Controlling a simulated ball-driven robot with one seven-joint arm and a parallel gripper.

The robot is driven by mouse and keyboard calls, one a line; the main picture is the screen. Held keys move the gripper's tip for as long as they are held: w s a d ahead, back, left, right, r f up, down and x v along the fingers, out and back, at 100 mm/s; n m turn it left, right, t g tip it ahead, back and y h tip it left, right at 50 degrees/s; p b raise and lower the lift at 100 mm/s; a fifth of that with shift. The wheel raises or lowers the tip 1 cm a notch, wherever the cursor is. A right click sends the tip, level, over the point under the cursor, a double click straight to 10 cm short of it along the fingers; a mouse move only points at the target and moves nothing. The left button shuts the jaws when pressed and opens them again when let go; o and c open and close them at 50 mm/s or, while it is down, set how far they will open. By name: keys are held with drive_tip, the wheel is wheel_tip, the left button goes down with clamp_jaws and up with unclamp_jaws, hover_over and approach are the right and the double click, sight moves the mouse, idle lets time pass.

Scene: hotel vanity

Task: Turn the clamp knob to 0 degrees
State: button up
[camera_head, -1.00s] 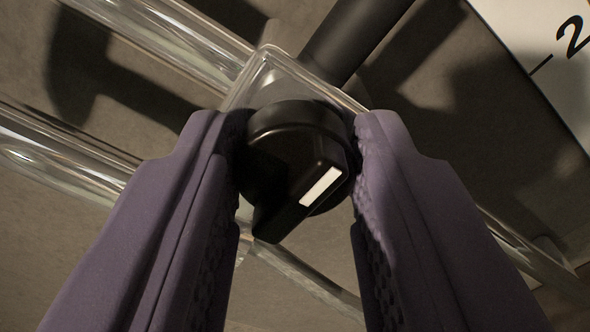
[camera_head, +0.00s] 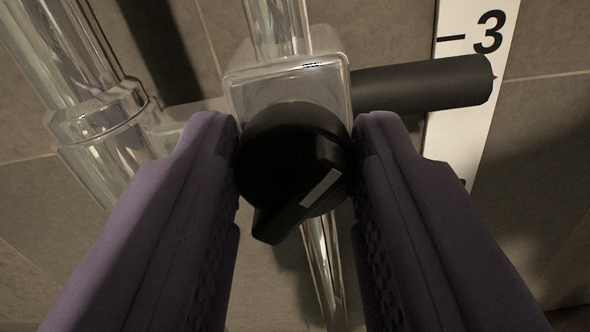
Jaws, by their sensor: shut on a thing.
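The clamp knob (camera_head: 285,165) is a round black knob with a raised grip bar and a white mark on the bar. The bar runs from upper right to lower left in the picture. The knob sits on the front of a clear clamp block (camera_head: 252,84). My gripper (camera_head: 295,165) is shut on the knob, with one purple finger at its left side and one at its right. The fingers hide the knob's outer side edges. A dark cylindrical handle (camera_head: 425,84) sticks out to the right from behind the block.
A clear vertical rail (camera_head: 279,25) passes through the block and shows again below it. A thicker clear pipe with a collar (camera_head: 98,112) stands at the left. A white scale strip (camera_head: 471,110) with a "3" is at the right, on a tiled wall (camera_head: 560,40).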

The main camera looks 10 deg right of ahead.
drive_tip(key=n+p, duration=0.2)
drive_tip(key=n, duration=0.1)
drive_tip(key=n+p, duration=0.1)
drive_tip(key=n, duration=0.1)
drive_tip(key=shift+r, duration=0.3)
drive_tip(key=shift+a+f+n+p, duration=0.15)
drive_tip(key=shift+n+p, duration=0.85)
drive_tip(key=shift+n, duration=0.8)
drive_tip(key=shift+f, duration=0.1)
drive_tip(key=o, duration=1)
drive_tip(key=shift+o, duration=0.2)
drive_tip(key=b+v, duration=0.1)
drive_tip(key=v, duration=0.6)
drive_tip(key=shift+s, duration=0.4)
